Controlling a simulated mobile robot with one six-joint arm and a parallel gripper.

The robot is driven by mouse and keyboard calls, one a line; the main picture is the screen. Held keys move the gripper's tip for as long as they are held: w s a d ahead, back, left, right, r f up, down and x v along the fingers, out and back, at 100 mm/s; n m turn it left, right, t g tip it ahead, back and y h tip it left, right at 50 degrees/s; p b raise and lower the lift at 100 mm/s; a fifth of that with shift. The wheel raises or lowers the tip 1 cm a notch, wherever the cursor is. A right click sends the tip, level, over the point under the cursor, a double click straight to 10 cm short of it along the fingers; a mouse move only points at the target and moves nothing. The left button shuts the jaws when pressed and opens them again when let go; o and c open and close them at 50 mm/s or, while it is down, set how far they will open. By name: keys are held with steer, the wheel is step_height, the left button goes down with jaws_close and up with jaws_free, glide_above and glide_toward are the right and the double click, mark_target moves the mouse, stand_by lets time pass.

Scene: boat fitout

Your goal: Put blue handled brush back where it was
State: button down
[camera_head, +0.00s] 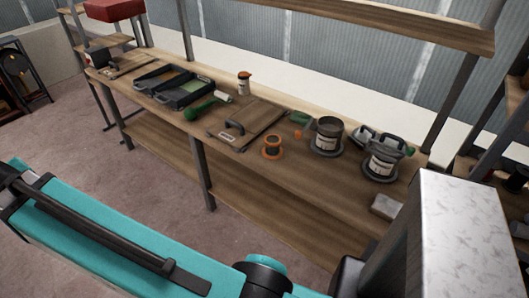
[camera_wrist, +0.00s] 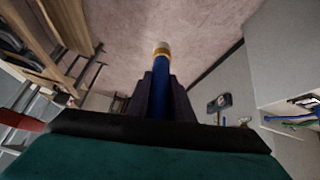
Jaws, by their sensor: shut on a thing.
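The brush (camera_wrist: 160,72) shows in the wrist view. It has a blue handle, a gold-coloured ferrule and a pale tip. My gripper (camera_wrist: 160,92) is shut on the blue handle, with a dark finger on each side, and the brush's pale end points away from the wrist over the pinkish floor. The lower end of the handle is hidden between the fingers. In the head view I cannot make out my gripper or the brush.
A wooden workbench (camera_head: 285,181) holds a black paint tray (camera_head: 180,95), a green-handled tool (camera_head: 199,110), a wooden board (camera_head: 262,115), an orange-rimmed pot (camera_head: 272,147) and metal tins (camera_head: 328,134). In the wrist view, a pale shelf unit (camera_wrist: 260,87) at right holds blue and green items.

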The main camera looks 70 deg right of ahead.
steer(key=shift+d, duration=0.1)
steer(key=shift+w+d, duration=0.1)
steer(key=shift+d, duration=0.25)
steer(key=s+d+f+m+g+h+b, duration=0.15)
steer(key=s+d+m, duration=0.25)
steer(key=d, duration=0.9)
steer(key=s+d+m+g+h+p, duration=0.1)
steer(key=s+d+m+g, duration=0.2)
steer(key=d, duration=1)
steer(key=s+d+f+m+g+h+b, duration=0.1)
steer(key=s+d+m, duration=0.35)
steer(key=d, duration=0.95)
steer(key=s+d+f+m+g+y, duration=0.1)
steer(key=s+d+m, duration=0.5)
steer(key=s+d, duration=0.7)
steer(key=s+d+f+m+g+y+b, duration=0.1)
steer(key=s+d+m+g, duration=0.1)
steer(key=s+d+m, duration=0.5)
steer(key=s+d, duration=0.2)
steer(key=s, duration=0.4)
steer(key=s+d, duration=0.3)
steer(key=s, duration=0.4)
steer(key=shift+s+d+g+y, duration=0.2)
steer(key=shift+d+g+y, duration=0.15)
steer(key=shift+f+m, duration=0.1)
steer(key=shift+m, duration=0.15)
steer(key=shift+f+p, duration=0.4)
steer(key=shift+f, duration=2.6)
